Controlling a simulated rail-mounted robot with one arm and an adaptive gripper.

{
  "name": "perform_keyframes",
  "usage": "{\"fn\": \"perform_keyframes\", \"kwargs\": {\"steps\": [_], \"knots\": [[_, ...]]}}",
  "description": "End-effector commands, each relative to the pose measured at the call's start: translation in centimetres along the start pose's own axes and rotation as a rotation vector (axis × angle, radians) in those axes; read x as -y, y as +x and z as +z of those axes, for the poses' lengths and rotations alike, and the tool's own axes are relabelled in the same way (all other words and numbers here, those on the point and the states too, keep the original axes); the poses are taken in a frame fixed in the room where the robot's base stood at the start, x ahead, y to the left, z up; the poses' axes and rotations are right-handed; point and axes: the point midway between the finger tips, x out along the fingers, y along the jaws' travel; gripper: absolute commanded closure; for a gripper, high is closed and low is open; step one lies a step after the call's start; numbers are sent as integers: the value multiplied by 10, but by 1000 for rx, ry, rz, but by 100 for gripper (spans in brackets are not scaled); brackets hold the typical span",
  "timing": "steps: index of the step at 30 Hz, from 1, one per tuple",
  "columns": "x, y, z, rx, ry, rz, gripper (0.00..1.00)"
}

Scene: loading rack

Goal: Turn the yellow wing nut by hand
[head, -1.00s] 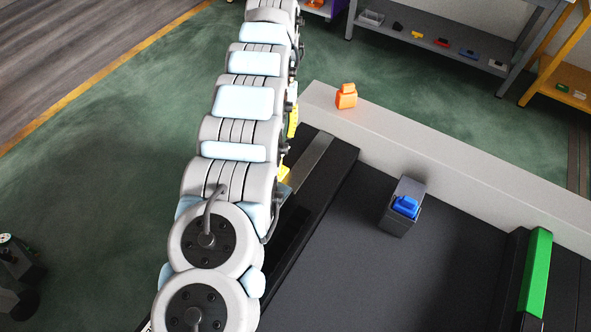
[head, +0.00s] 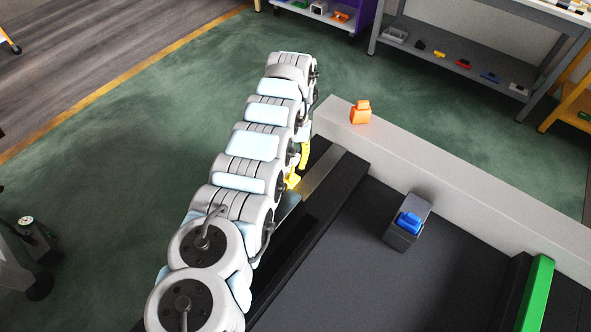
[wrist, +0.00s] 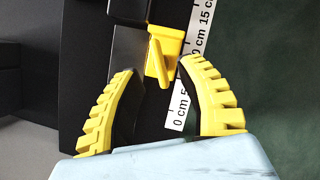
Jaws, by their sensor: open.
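The yellow wing nut (wrist: 160,64) shows in the wrist view as a narrow slanted yellow wing in front of a yellow block, beside a grey bar. My gripper (wrist: 158,72) has two ribbed yellow fingers, spread apart on the left and right of the wing nut. The wing lies between the fingertips in the picture, with a visible gap on each side; I cannot tell the depth between them. In the head view my arm hides most of this spot. Yellow parts (head: 293,180) show at the arm's right edge, and I cannot tell which are fingers.
A white centimetre scale (wrist: 178,112) runs behind the wing nut. In the head view, a dark block with a blue part (head: 409,222) stands on the black bed, an orange object (head: 360,112) sits on the grey ledge (head: 440,177), and a green bar (head: 535,295) is at right.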

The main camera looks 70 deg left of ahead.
Motion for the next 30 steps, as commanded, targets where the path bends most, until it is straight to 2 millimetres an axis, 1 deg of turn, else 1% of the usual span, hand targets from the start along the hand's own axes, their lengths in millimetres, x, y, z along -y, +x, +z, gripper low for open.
{"fn": "perform_keyframes", "kwargs": {"steps": [6,9,14,21,22,25,26,30], "knots": [[6,23,0,3,-6,4,62],[7,31,-1,0,-6,4,62],[8,36,-2,-2,-7,4,62],[8,37,-2,-2,-7,4,62],[8,37,-2,-2,-7,4,67],[8,37,-2,-1,-7,4,96],[8,37,-2,-1,-7,4,100],[8,37,-2,-1,-7,4,100]]}}
